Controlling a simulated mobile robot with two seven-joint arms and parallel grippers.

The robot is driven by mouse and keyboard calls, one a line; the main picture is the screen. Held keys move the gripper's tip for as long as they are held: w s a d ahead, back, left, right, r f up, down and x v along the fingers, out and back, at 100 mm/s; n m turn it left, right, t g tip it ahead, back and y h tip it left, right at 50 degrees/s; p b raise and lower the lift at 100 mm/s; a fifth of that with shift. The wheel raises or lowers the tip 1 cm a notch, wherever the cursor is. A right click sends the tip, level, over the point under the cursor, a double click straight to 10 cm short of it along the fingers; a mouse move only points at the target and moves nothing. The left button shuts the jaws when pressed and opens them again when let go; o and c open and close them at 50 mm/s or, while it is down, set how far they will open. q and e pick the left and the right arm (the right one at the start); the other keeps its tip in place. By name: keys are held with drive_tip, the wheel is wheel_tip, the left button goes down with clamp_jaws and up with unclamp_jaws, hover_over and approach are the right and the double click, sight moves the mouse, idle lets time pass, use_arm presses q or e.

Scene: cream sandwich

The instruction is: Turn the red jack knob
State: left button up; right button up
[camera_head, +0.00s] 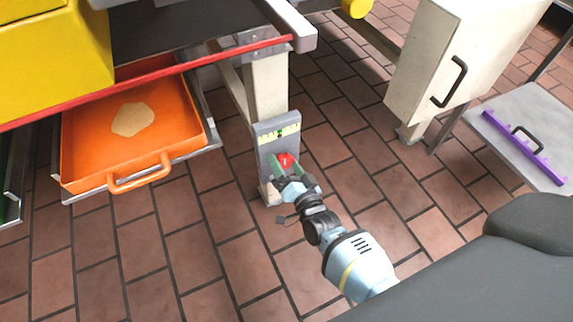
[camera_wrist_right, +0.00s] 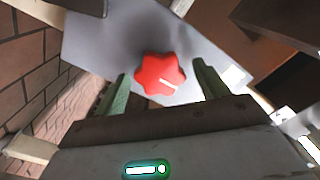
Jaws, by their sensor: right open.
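The red jack knob (camera_head: 285,160) sits on a grey panel (camera_head: 264,150) fixed to a pale table leg. I cannot tell whether the tips reach past the knob's face. My left gripper is not in view.
An orange tray (camera_head: 190,150) with a flat beige piece (camera_head: 132,120) sits left of the leg. A red-edged table top (camera_head: 150,69) is above. A cream cabinet (camera_head: 425,60) and a grey panel with a purple strip (camera_head: 525,147) stand right. Tiled floor between is clear.

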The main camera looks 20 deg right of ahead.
drive_tip(key=s+p, duration=0.2)
drive_tip(key=s, duration=0.5)
drive_tip(key=shift+s+d, duration=0.15)
drive_tip(key=shift+s, duration=0.25)
idle(0.3)
